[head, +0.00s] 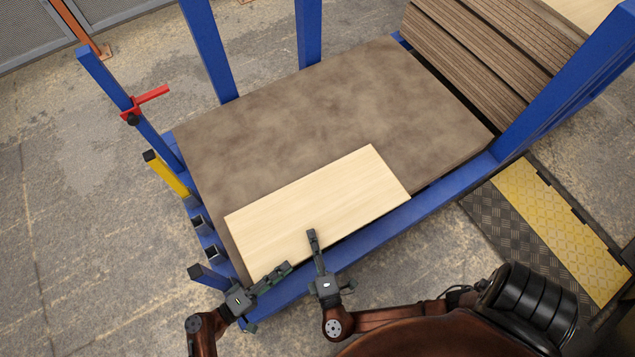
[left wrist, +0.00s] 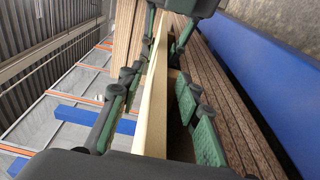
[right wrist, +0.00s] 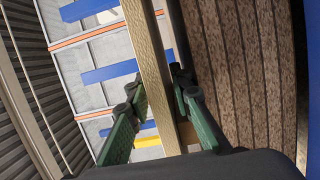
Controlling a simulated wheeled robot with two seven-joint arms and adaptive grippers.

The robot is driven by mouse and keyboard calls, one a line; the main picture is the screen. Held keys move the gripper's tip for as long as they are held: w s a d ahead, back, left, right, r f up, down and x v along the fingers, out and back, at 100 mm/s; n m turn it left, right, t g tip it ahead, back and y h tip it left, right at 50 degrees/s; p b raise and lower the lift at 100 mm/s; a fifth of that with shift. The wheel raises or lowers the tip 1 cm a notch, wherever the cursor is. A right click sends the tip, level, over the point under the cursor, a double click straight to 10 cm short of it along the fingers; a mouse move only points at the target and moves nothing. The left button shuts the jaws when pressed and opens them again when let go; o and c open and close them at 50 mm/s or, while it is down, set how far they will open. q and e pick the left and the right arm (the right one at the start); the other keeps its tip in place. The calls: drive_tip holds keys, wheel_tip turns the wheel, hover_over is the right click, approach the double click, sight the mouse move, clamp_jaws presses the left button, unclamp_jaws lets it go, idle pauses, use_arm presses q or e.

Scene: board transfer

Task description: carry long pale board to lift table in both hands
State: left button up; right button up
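The long pale board (head: 325,200) lies flat along the near edge of a large brown-topped stack (head: 320,110) inside a blue frame. Its edge shows in the left wrist view (left wrist: 152,105) and the right wrist view (right wrist: 150,55). My left gripper (head: 275,277) is at the board's near left part, fingers spread on both sides of its edge, with gaps visible. My right gripper (head: 313,245) is further right along the same edge, one finger over the top face. Its fingers are also apart, the board between them. I cannot clearly tell a lift table.
Blue posts (head: 208,50) and a blue near rail (head: 400,217) border the stack. A yellow post (head: 167,173) and a red handle (head: 148,98) stand at left. More brown layered sheets (head: 480,50) lie at top right. A yellow and dark treadplate (head: 550,225) is on the floor at right.

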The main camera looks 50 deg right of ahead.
use_arm(q)
drive_tip(key=shift+c, duration=0.5)
use_arm(e)
drive_tip(key=shift+c, duration=0.6)
use_arm(q)
drive_tip(key=c, duration=0.5)
use_arm(e)
clamp_jaws()
use_arm(q)
clamp_jaws()
